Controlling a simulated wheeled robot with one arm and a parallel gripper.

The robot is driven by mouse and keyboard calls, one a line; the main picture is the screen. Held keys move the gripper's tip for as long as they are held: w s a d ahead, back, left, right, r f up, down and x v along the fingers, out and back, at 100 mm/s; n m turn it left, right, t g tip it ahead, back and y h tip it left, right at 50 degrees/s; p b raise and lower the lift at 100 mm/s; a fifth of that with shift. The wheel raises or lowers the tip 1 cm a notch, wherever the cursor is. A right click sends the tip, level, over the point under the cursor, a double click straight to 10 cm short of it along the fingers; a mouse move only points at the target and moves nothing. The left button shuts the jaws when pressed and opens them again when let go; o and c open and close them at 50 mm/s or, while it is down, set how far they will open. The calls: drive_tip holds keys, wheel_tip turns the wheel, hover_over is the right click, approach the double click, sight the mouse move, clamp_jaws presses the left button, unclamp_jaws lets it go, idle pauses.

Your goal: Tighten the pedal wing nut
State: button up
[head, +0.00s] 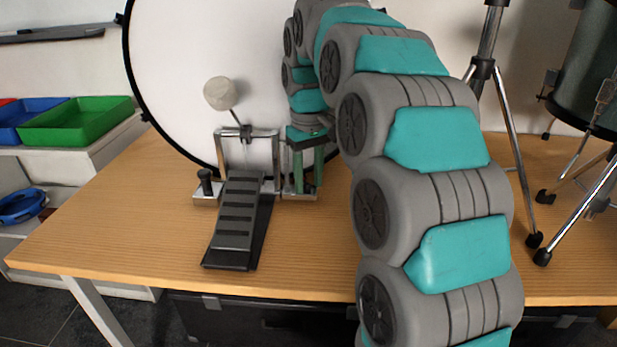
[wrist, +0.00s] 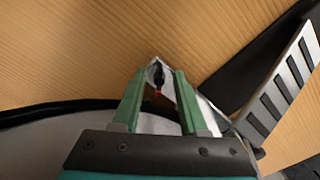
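The black pedal (head: 240,222) with a ribbed footboard stands on the table in front of the large white drum; part of its footboard also shows at right in the wrist view (wrist: 283,85). My gripper (head: 305,188), with green fingers, points down over the right end of the pedal's metal base. In the wrist view my gripper (wrist: 159,73) is open. A small dark upright part with a reddish spot, which looks like the wing nut (wrist: 157,76), stands between the fingertips, with a gap on each side. A similar black knob (head: 206,182) stands on the base's left end.
The white drum (head: 190,75) rises right behind the pedal, and its round beater (head: 219,93) stands above the base. Chrome stand legs (head: 512,150) stand at right. The wooden table (head: 120,225) is clear left of the pedal. Green (head: 75,120) and blue bins sit beyond it.

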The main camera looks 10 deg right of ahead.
clamp_jaws()
drive_tip(key=shift+m, duration=0.3)
idle(0.3)
drive_tip(key=m, duration=0.5)
drive_tip(key=shift+a, duration=0.15)
drive_tip(key=m, duration=0.2)
drive_tip(key=m+p, duration=0.1)
drive_tip(key=m, duration=0.2)
drive_tip(key=shift+w+a+r+m, duration=0.1)
drive_tip(key=shift+a+m, duration=0.05)
drive_tip(key=shift+m, duration=0.15)
drive_tip(key=m+p, duration=0.1)
drive_tip(key=m, duration=0.2)
drive_tip(key=shift+w+a+m+p, duration=0.1)
drive_tip(key=shift+m+p, duration=0.2)
drive_tip(key=shift+p, duration=0.1)
drive_tip(key=m+p, duration=0.1)
drive_tip(key=m, duration=0.2)
drive_tip(key=shift+w+m, duration=0.1)
drive_tip(key=shift+m, duration=0.3)
drive_tip(key=m, duration=0.4)
drive_tip(key=m+p, duration=0.1)
drive_tip(key=m, duration=0.1)
drive_tip(key=shift+w, duration=0.25)
